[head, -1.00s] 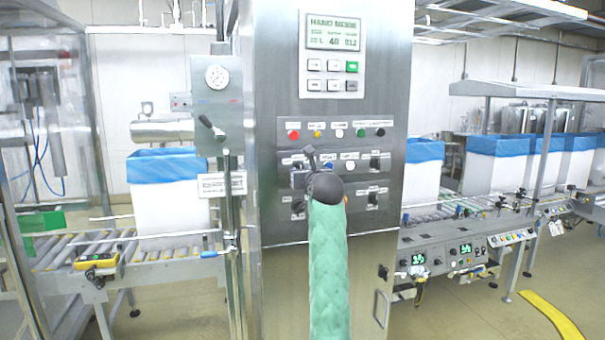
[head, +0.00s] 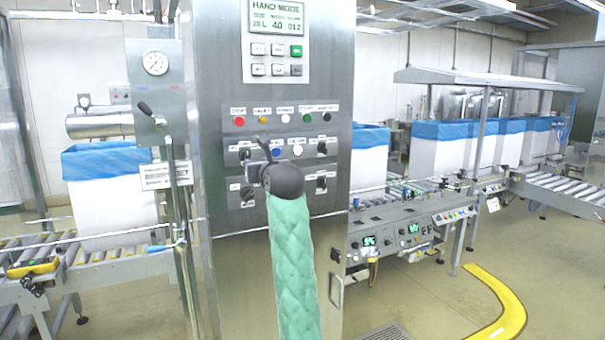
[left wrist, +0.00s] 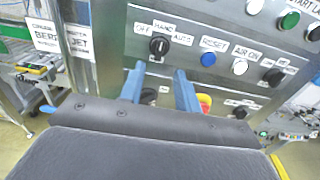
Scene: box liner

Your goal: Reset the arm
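My left arm, in a green quilted sleeve (head: 293,260), rises in front of the steel control cabinet in the head view. Its dark wrist (head: 284,181) hides most of the gripper. In the left wrist view my left gripper (left wrist: 160,76) has two blue fingers standing apart, with nothing seen held between them. They point at the panel, below a black HAND selector knob (left wrist: 159,46) and a blue RESET button (left wrist: 208,59). A red and yellow button (left wrist: 205,102) is partly hidden beside the right finger. Contact with the panel cannot be told. My right gripper is not in view.
A blue-lined white box (head: 112,205) stands on the left roller conveyor (head: 110,262). More lined boxes (head: 437,150) stand on the right line. A gauge post (head: 156,95) is left of the cabinet. Open floor with a yellow stripe (head: 505,300) lies at right.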

